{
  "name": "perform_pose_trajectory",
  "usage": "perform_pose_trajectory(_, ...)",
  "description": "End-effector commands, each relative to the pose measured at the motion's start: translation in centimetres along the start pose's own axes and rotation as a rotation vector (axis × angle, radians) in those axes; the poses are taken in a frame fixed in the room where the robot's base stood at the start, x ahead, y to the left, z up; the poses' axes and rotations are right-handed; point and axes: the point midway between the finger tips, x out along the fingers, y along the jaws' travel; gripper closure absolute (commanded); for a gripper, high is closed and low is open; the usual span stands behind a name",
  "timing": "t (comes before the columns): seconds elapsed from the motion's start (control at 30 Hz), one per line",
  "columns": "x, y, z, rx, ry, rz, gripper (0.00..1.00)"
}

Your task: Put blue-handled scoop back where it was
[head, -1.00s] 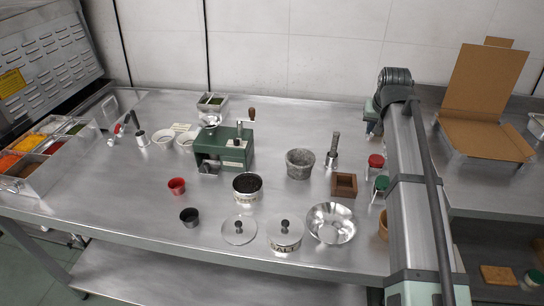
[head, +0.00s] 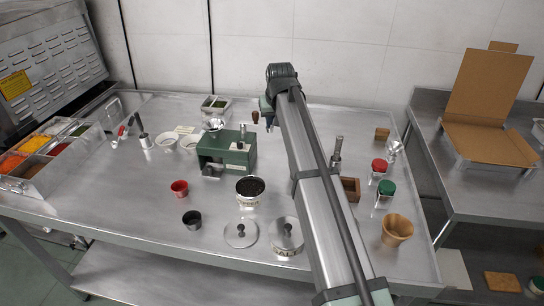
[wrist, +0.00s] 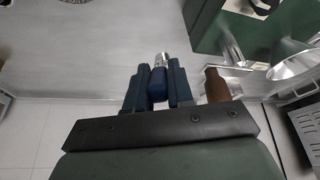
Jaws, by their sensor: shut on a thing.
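In the wrist view my gripper (wrist: 157,88) is shut on the blue handle of the scoop (wrist: 158,84), which lies between the two dark blue fingers. Shiny metal shows just beyond the handle; the rest of the scoop is hidden or out of view. In the head view my gripper (head: 268,118) hangs over the back middle of the table, just right of the green grinder (head: 238,157) and close to its brown crank knob (head: 256,117). The scoop is too small to make out there.
A dark-bodied cup with an upright handle (head: 143,135) and white dishes (head: 167,142) stand left of the grinder. A pot of dark grains (head: 250,187) stands in front. Red-topped (head: 379,167) and green-topped (head: 386,188) shakers stand right. My arm hides the middle right.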

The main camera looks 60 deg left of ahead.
Motion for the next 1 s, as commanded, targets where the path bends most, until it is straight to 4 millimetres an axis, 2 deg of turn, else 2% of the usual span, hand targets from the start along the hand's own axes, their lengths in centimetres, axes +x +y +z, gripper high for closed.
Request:
perform_pose_trajectory(0.17,1.7,-0.2,0.8,-0.003,-0.002,-0.001,1.0)
perform_pose_trajectory(0.4,5.1,-0.1,2.2,-0.002,-0.002,-0.001,1.0)
perform_pose_trajectory(0.63,6.7,-0.1,2.9,-0.002,-0.001,0.0,1.0)
perform_pose_trajectory(0.8,8.6,-0.1,3.7,-0.002,-0.001,0.0,1.0)
perform_pose_trajectory(1.0,9.0,-0.1,3.8,-0.002,0.0,0.0,1.0)
